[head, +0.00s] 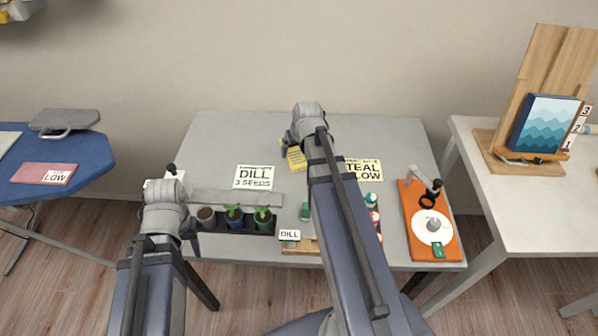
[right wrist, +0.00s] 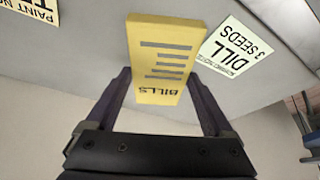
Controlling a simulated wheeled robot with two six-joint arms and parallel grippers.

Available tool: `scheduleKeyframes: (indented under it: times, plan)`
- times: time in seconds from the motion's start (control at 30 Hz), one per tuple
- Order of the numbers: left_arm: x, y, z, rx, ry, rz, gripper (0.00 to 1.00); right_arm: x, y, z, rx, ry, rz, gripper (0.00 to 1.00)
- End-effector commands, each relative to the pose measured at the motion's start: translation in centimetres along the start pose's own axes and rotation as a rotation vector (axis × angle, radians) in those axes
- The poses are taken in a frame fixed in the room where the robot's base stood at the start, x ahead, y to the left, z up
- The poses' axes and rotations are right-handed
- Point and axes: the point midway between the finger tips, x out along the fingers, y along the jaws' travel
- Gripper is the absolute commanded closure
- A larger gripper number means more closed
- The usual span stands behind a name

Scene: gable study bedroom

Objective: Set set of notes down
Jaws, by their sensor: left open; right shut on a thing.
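The set of notes is a yellow pad (head: 295,158) with grey lines and the word BILLS; it also shows in the right wrist view (right wrist: 160,60). My right gripper (head: 287,146) is shut on it, with one finger on each side in the right wrist view. The pad is over the back middle of the grey table (head: 225,133); I cannot tell whether it touches the top. My left gripper (head: 192,236) is open near the table's front left edge, partly hidden by its own wrist.
A DILL card (head: 254,177) lies left of the pad and a TEAL card (head: 363,169) lies right, partly behind my right arm. A black tray with potted seedlings (head: 236,217) stands at front left. An orange board (head: 415,198) lies at right. The back left is clear.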

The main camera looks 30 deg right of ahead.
Motion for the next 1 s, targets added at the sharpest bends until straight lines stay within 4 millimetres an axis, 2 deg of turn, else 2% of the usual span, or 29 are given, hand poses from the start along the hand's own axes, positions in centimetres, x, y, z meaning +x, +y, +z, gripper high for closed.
scheduleKeyframes:
  times: [0.03,0.2,0.3,0.47,0.57,0.8,1.0]
  plan:
    - [1.6,0.1,-0.1,0.000,0.000,0.000,0.56,1.5,0.0,0.6,0.000,0.000,0.000,0.74]
    - [4.2,0.4,-0.2,0.000,0.000,0.000,0.56,3.9,0.0,1.6,0.000,0.000,0.000,0.74]
    - [4.7,0.5,-0.3,0.000,0.000,0.000,0.56,4.4,0.0,1.8,0.000,0.000,0.000,0.74]
    - [4.6,0.4,-0.3,0.000,0.000,0.000,0.56,4.2,0.0,1.8,0.000,0.000,0.000,0.74]
    - [5.2,0.5,-0.3,0.000,0.000,0.000,0.56,4.8,0.0,2.0,0.000,0.000,0.000,0.74]
    - [8.1,0.8,-0.5,0.001,0.000,0.000,0.56,7.5,0.0,3.1,0.000,0.000,0.000,0.74]
    - [8.2,0.8,-0.5,0.001,0.000,0.000,0.56,7.6,0.0,3.2,0.000,0.000,0.000,0.74]
